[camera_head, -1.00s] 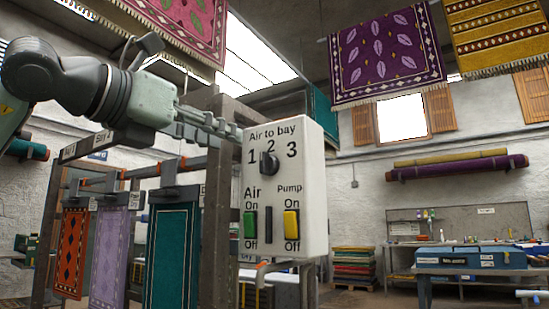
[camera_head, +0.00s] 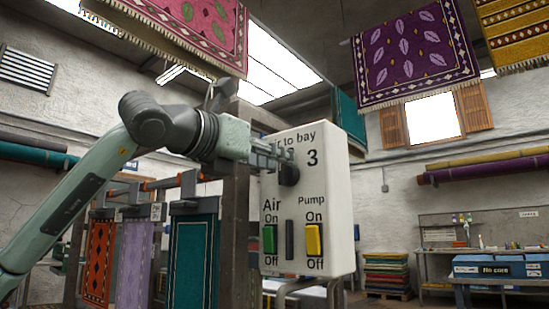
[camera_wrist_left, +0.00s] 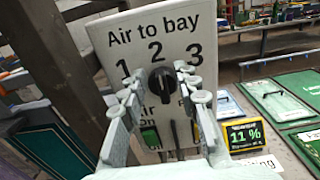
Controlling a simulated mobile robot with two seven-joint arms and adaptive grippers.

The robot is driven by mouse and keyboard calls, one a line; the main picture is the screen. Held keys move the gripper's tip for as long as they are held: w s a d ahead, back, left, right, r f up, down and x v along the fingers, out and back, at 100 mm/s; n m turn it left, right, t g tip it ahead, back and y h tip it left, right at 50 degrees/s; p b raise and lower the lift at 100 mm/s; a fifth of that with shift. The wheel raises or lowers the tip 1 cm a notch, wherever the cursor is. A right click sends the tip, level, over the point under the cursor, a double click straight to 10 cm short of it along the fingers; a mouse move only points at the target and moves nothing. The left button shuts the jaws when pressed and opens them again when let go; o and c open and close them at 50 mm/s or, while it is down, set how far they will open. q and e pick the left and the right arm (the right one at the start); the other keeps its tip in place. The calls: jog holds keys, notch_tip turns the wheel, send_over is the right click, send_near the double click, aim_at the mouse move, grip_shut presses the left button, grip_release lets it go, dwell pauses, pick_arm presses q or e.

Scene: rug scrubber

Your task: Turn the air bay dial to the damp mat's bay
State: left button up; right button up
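A white control box (camera_head: 338,220) carries the black air bay dial (camera_head: 289,175) under the words "Air to bay". In the left wrist view the dial (camera_wrist_left: 162,84) sits below the numbers 1, 2 and 3, and its grip points up toward 2. My left gripper (camera_head: 280,160) is at the dial, covering some lettering in the head view. In the wrist view its fingers (camera_wrist_left: 158,84) are apart, one on each side of the dial; contact cannot be told. Orange (camera_head: 98,262), lilac (camera_head: 135,265) and teal (camera_head: 192,260) mats hang left of the box. My right gripper is not in view.
Green Air (camera_head: 269,239) and yellow Pump (camera_head: 313,240) switches sit below the dial. A dark post (camera_head: 235,215) stands left of the box. A small display (camera_wrist_left: 243,135) reads 11 %. Rugs hang overhead; a workbench (camera_head: 490,268) stands at the right.

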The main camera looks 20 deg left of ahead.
pick_arm(q)
grip_shut()
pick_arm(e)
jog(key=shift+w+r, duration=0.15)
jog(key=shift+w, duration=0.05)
pick_arm(q)
jog(key=shift+m, duration=0.3)
jog(key=shift+s+d+f+m+b, duration=0.15)
jog(key=shift+d+m, duration=0.1)
jog(key=shift+m, duration=1.3)
jog(key=shift+d+f+m+b, duration=0.15)
jog(key=shift+d+m, duration=0.1)
jog(key=shift+m, duration=1.35)
jog(key=shift+s+d+f+m+b, duration=0.15)
jog(key=shift+d+m, duration=0.1)
jog(key=shift+m, duration=1.3)
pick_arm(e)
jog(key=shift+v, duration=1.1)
pick_arm(q)
jog(key=shift+r, duration=0.1)
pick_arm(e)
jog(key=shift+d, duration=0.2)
